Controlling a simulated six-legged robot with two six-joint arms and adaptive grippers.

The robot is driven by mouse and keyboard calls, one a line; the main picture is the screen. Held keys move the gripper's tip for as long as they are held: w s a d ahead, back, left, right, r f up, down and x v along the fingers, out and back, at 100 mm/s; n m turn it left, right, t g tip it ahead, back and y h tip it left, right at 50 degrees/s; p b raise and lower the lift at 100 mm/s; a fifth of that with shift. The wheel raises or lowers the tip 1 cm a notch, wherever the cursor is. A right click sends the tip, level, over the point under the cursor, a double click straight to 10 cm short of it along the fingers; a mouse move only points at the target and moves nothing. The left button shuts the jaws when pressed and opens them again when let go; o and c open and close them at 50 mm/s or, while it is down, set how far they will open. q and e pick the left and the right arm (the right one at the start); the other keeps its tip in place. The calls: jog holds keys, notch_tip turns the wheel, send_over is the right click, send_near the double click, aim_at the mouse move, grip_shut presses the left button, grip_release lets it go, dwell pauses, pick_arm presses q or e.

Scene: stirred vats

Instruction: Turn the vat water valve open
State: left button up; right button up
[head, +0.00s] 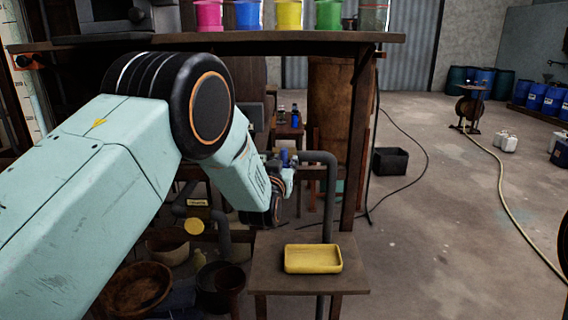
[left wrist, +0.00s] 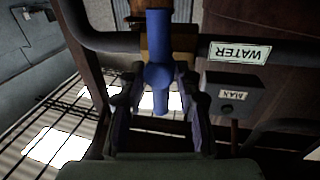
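The blue water valve handle (left wrist: 158,48) sits on a dark pipe (left wrist: 110,41) in the left wrist view. A WATER label (left wrist: 240,52), upside down there, marks the pipe beside it. In the head view a small blue bit of the handle (head: 284,157) shows by the grey bent pipe (head: 329,190). My left gripper (head: 288,174) is at the valve, partly hidden by my arm. In the left wrist view its two fingers (left wrist: 160,92) stand apart on either side of the handle's lower end, with gaps visible. My right gripper is not in view.
A small table (head: 262,275) with a yellow tray (head: 313,259) stands just below the gripper. A shelf (head: 250,40) with coloured buckets runs above. A wooden post (head: 356,150) stands right of the pipe. A dark box marked MAX (left wrist: 232,100) is close to the fingers. Open floor lies right.

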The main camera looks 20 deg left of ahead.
pick_arm(q)
jog(key=shift+a, duration=0.1)
grip_shut()
jog(key=n+b, duration=0.2)
jog(key=shift+a+f+n+t+b, duration=0.1)
jog(key=shift+f+n+t+b, duration=0.2)
jog(key=shift+b, duration=0.05)
jog(key=n+b, duration=0.4)
jog(key=shift+s+a+f+n+t+y, duration=0.2)
jog(key=shift+n+t+y, duration=0.1)
jog(key=shift+n+y, duration=0.1)
jog(key=n+y+b, duration=0.1)
jog(key=n+b, duration=0.1)
jog(key=n, duration=0.2)
jog(key=n+y+b, duration=0.1)
jog(key=n+b, duration=0.2)
jog(key=n, duration=0.1)
jog(key=n+b, duration=0.2)
jog(key=n, duration=0.2)
jog(key=shift+a+f+y+b, duration=0.2)
jog(key=shift+f+y+b, duration=0.1)
jog(key=shift+f+y, duration=0.1)
jog(key=shift+n, duration=0.5)
